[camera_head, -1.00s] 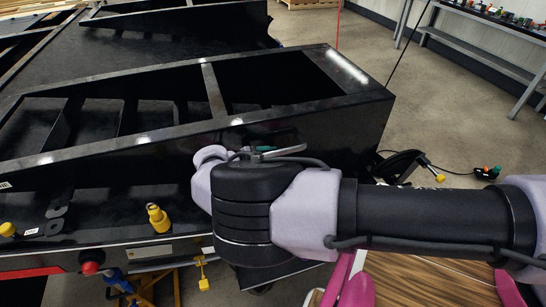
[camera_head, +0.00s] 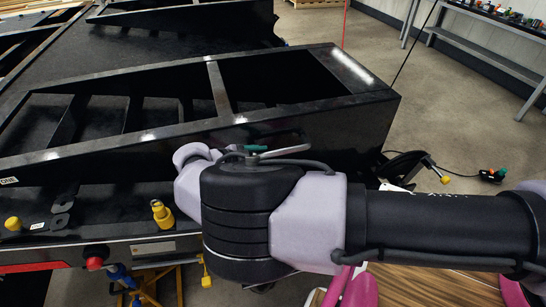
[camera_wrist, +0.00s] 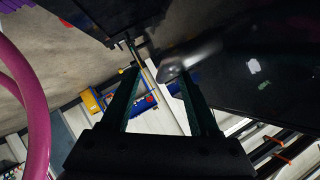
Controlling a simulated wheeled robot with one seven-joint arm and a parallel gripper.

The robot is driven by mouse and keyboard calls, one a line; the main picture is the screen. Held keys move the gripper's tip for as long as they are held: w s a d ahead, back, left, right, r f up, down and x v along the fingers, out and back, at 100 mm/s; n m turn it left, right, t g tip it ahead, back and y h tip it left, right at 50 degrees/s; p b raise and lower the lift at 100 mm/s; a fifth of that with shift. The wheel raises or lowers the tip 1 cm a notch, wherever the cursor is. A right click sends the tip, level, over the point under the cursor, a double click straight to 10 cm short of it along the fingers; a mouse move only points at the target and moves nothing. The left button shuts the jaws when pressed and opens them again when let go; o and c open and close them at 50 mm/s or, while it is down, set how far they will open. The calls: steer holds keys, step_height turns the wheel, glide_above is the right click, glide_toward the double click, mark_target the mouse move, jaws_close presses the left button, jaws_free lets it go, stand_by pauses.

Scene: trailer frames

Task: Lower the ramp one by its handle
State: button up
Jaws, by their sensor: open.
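The ramp (camera_head: 150,134), a black metal frame with open bays, is raised across the left and middle of the head view. A label reading "ONE" (camera_head: 9,181) is on its left side. A grey bent bar (camera_head: 285,150), which looks like its handle, shows just beyond my wrist, with a small green part beside it. In the wrist view my gripper (camera_wrist: 155,77) is open, its two dark green fingers apart. A thin rod (camera_wrist: 142,60) appears between and beyond the fingertips; I cannot tell whether it is the handle.
A wooden-topped surface (camera_head: 425,283) is at lower right. A grey bench (camera_head: 490,62) with small items stands far right. Open concrete floor lies between.

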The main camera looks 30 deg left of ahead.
steer(key=shift+v, duration=2.1)
steer(key=s+d, duration=0.9)
steer(key=s, duration=0.1)
steer(key=shift+d, duration=0.35)
steer(key=shift+f, duration=0.1)
